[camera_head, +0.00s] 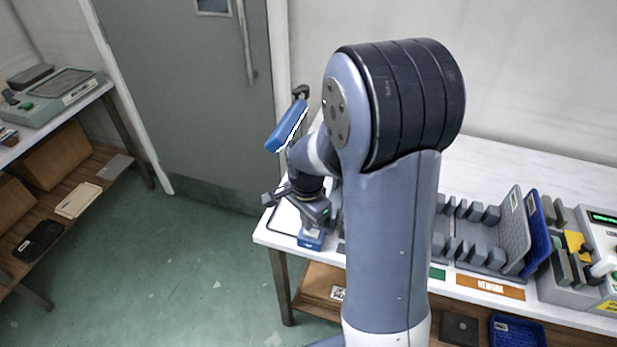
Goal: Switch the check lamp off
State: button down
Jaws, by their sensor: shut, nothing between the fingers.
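A blue lamp head, which looks like the check lamp (287,128), stands tilted at the left end of the white bench, partly behind my arm. A bright white strip along its edge looks lit. A small blue box (312,241) on the bench corner below looks like its base; any switch on it is too small to make out. My gripper (315,222) points down just above this blue box, shut and empty. I cannot tell whether it touches the box. My arm hides the lamp's post and part of the bench.
The white bench (470,165) carries grey slotted racks (470,252), a blue panel (537,230) and a device with a green display (603,217) at the right. A blue tray (518,333) sits below. Shelves stand at the left. The green floor (190,270) between is clear.

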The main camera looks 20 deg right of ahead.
jog(key=shift+f+b, duration=0.55)
jog(key=shift+f, duration=0.2)
jog(key=shift+r, duration=0.1)
jog(key=shift+r+p, duration=2.85)
jog(key=shift+r, duration=0.65)
jog(key=shift+f, duration=0.1)
